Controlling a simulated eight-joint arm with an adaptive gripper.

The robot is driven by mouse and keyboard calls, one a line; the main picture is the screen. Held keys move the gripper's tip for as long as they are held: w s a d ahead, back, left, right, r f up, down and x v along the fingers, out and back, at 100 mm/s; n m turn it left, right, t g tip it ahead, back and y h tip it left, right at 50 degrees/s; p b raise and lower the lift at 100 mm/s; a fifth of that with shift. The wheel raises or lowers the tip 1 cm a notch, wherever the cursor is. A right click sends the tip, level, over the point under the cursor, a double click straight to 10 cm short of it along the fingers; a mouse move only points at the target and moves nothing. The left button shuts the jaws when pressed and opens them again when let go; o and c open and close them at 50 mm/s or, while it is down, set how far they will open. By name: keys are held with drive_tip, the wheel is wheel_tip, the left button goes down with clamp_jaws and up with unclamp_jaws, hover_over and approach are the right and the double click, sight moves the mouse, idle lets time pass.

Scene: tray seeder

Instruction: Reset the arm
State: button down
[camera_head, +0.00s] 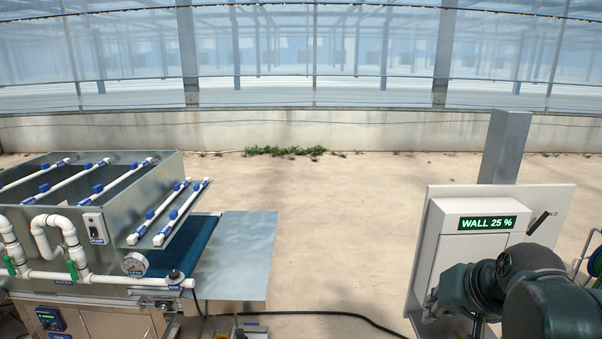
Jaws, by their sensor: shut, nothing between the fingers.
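My dark green-grey arm (545,300) shows at the lower right, in front of a white control cabinet (425,245). Its rounded joints cover the lower part of the cabinet's front. I cannot make out my gripper's fingers; they are hidden or outside the view. No object is seen in the arm's grasp.
The cabinet carries a green display reading "WALL 25 %" (487,223) and a black lever (538,222). The tray seeder (95,200), with white pipes and a metal side plate (235,255), stands at left. A black cable (330,313) crosses the floor; the middle floor is clear.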

drive_tip(key=s+a+f+n+b, duration=0.1)
drive_tip(key=s+a+f+n, duration=0.2)
drive_tip(key=s+a+f, duration=0.4)
drive_tip(key=shift+s+n+h, duration=0.3)
drive_tip(key=shift+s+h, duration=0.1)
drive_tip(key=shift+s, duration=0.2)
